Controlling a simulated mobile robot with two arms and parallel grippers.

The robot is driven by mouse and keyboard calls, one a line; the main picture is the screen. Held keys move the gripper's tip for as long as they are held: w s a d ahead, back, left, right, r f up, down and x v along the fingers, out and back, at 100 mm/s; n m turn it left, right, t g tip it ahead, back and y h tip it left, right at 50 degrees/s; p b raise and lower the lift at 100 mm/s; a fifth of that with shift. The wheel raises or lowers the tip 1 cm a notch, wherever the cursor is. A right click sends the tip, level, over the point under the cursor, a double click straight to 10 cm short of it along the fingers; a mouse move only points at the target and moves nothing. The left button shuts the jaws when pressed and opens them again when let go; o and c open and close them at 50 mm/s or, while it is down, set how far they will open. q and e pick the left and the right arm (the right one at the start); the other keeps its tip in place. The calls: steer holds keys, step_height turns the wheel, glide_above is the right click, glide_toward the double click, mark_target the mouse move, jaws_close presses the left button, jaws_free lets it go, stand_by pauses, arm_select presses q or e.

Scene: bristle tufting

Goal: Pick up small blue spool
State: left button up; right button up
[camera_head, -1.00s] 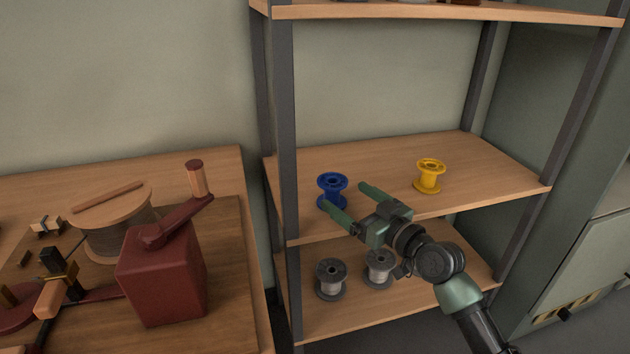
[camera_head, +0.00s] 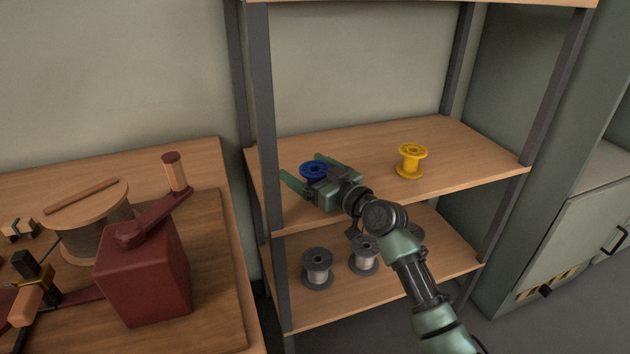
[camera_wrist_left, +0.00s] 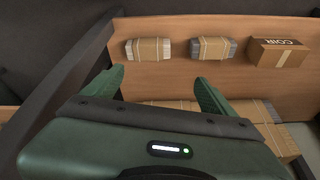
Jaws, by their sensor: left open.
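The small blue spool (camera_head: 313,169) stands on the middle wooden shelf near its left post, its lower part hidden behind my right gripper. My right gripper (camera_head: 307,168) is open, with one green finger on the left of the spool and the other at its far right. I cannot tell whether the fingers touch it. My left gripper is outside the head view. In the left wrist view my left gripper (camera_wrist_left: 158,75) is open, with nothing between its fingers.
A yellow spool (camera_head: 411,161) stands to the right on the middle shelf (camera_head: 470,150). Grey spools (camera_head: 317,268) stand on the shelf below. A dark post (camera_head: 263,110) rises close left of my right gripper. Wrapped bundles (camera_wrist_left: 214,48) and a carton (camera_wrist_left: 278,53) show in the left wrist view.

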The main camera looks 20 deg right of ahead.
steer(key=c, duration=1.3)
steer(key=shift+c, duration=0.2)
steer(key=shift+r, duration=0.15)
